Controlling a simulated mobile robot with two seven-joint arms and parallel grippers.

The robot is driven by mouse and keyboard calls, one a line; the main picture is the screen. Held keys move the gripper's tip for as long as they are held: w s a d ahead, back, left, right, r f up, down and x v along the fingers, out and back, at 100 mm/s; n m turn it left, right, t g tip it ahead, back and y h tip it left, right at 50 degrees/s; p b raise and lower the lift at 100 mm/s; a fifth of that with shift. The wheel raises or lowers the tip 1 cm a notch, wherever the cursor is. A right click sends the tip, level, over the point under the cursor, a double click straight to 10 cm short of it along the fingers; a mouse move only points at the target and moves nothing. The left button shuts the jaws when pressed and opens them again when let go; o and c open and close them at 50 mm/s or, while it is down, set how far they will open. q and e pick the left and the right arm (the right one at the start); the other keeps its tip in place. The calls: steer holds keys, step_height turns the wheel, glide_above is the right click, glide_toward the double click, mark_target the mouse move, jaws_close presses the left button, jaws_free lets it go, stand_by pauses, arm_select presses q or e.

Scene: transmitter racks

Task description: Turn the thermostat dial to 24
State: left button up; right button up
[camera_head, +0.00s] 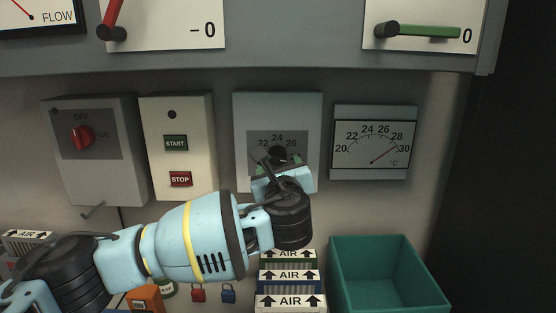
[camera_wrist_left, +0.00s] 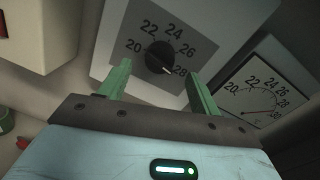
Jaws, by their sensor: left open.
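The thermostat (camera_head: 243,115) is a grey box on the wall with a scale of numbers. Its black round dial (camera_wrist_left: 159,56) shows in the left wrist view, with a white pointer mark towards 28. In the head view the dial is partly hidden by my gripper. My left gripper (camera_head: 277,164) is in front of the dial. In the left wrist view its green fingers (camera_wrist_left: 159,70) are open, one on each side of the dial; I cannot tell whether they touch it. My right gripper is not in view.
A temperature gauge (camera_head: 374,142) right of the thermostat has its needle near 30. Left are a START/STOP box (camera_head: 174,112) and a red rotary switch (camera_head: 82,137). Below are AIR filters (camera_head: 290,276) and a green bin (camera_head: 345,272). A shelf (camera_head: 290,62) overhangs above.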

mark_target(278, 159)
arm_select(q)
steer(key=shift+w+a, duration=0.1)
steer(key=shift+w, duration=2.3)
steer(key=shift+c, duration=0.2)
steer(key=c, duration=0.9)
